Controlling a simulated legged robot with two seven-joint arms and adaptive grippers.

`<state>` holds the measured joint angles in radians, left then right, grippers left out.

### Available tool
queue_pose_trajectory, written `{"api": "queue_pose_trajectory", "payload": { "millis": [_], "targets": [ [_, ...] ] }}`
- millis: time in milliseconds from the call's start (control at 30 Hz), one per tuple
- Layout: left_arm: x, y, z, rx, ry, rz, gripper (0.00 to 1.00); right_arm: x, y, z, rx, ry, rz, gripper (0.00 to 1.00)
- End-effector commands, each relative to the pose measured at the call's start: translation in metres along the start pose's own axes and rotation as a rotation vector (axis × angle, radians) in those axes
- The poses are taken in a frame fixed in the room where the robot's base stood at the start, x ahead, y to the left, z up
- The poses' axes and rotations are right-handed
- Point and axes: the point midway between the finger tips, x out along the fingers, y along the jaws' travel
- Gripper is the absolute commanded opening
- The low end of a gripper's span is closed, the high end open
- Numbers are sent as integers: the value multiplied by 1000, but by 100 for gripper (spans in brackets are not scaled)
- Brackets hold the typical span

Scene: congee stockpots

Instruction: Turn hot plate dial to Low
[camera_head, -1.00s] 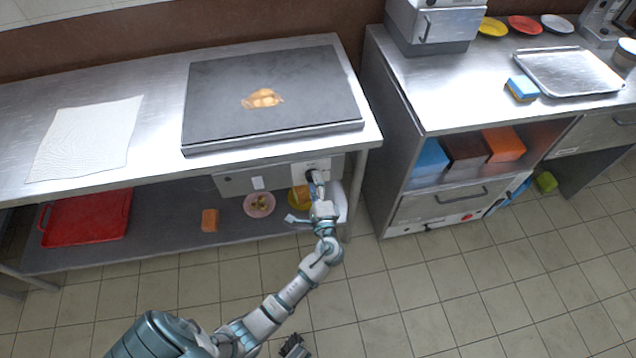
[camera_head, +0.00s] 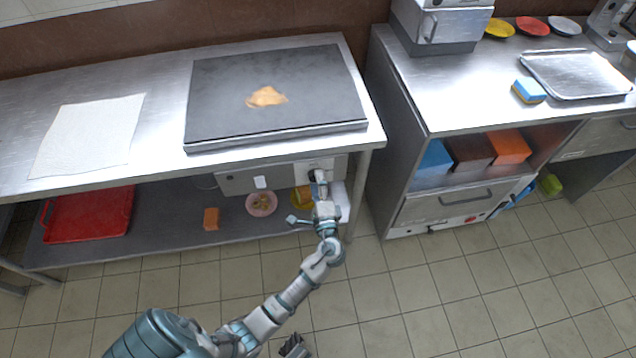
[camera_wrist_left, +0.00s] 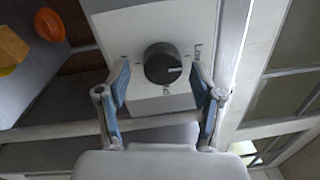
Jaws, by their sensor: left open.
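The hot plate dial (camera_wrist_left: 162,63) is a dark round knob with a pale pointer line, on a light panel (camera_wrist_left: 130,30). The line points to the picture's right, near a label (camera_wrist_left: 197,51) that seems to read Low. My left gripper (camera_wrist_left: 161,80) is open, its two blue-padded fingers on either side of the dial. A gap shows between each finger and the knob. In the head view the left gripper (camera_head: 320,183) is at the panel's right end, just below the dial (camera_head: 316,175). The hot plate (camera_head: 270,98) lies above, on the steel table.
A tan food piece (camera_head: 267,96) lies on the hot plate. The shelf below holds a red tray (camera_head: 90,215), a pink bowl (camera_head: 261,204) and an orange block (camera_head: 211,219). A table leg stands right of the gripper. A dark part at the bottom edge is possibly my right gripper.

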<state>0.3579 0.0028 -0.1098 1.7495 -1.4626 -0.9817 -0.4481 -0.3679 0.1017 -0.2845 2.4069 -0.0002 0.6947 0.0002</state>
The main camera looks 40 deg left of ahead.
Motion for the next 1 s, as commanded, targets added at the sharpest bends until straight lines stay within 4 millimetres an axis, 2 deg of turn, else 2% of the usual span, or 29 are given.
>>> {"api": "queue_pose_trajectory", "payload": {
  "millis": [167,267,500,700,1000],
  "targets": [
    [-9,1,-1,1,2,0,66,-1,-1,-2,1,-1,1,40],
    [-26,1,0,0,2,2,66,-1,-1,-2,1,0,0,40],
    [-80,2,-1,0,3,4,66,-1,-1,-2,1,0,0,40],
    [-111,2,-1,1,1,3,66,-1,-1,-1,1,0,0,40],
    [-119,2,-1,1,0,2,66,0,-1,-1,0,1,0,40]
  ]
}}
